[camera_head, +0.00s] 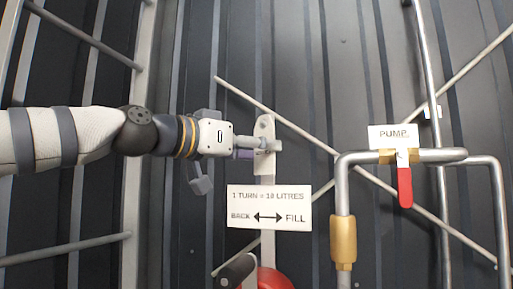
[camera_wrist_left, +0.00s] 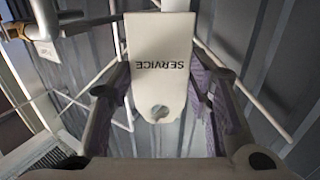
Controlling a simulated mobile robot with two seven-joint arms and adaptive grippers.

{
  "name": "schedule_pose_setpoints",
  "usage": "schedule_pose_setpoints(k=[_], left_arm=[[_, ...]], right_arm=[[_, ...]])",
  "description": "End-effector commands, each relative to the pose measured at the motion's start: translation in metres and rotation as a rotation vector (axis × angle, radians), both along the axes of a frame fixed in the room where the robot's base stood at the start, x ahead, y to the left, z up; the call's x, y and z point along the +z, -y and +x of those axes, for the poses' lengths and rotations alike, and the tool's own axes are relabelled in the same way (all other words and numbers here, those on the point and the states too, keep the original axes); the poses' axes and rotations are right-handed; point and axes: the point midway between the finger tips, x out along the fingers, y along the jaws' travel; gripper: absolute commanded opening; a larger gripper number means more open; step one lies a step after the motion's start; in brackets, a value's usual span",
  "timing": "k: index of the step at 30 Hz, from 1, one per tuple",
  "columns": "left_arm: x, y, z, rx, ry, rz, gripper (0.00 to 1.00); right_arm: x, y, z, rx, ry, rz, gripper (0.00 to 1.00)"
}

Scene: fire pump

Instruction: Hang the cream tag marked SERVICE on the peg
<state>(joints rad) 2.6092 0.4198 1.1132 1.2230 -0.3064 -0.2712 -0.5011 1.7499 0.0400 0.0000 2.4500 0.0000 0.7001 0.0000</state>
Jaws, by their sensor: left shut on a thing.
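In the head view a pale strip with a rounded top and a hole (camera_head: 264,126) appears to be this tag, standing upright. My left gripper (camera_head: 262,148) is shut on it, fingers on either side; it also shows in the left wrist view (camera_wrist_left: 160,88). I cannot clearly make out the peg. My right gripper is in neither view.
Below the gripper is a white sign (camera_head: 269,207) reading BACK and FILL, with a red body (camera_head: 274,279) and dark handle (camera_head: 237,271) under it. To the right are grey pipes (camera_head: 341,185), a PUMP label (camera_head: 395,134) and a red lever (camera_head: 405,188). A ribbed dark wall lies behind.

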Motion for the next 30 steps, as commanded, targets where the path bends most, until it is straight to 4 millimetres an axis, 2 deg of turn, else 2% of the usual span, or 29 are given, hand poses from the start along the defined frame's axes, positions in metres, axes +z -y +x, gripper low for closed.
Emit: schedule_pose_setpoints(k=[8, 9, 12, 23, 30], left_arm=[[0.0, 0.0, 0.0, 0.0, 0.0, 0.0, 0.26], [0.0, 0.0, 0.0, 0.0, 0.0, 0.0, 0.47], [0.0, 0.0, 0.0, 0.0, 0.0, 0.0, 0.68], [0.001, -0.006, -0.004, 0.001, 0.001, -0.001, 0.68], [0.002, -0.052, -0.046, 0.001, 0.003, -0.002, 0.68]], right_arm=[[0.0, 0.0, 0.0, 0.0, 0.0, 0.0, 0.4], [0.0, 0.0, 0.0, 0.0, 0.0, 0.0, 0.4], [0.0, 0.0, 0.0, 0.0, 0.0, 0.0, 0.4], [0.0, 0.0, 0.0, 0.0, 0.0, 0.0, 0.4], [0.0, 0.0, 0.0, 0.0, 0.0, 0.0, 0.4]])
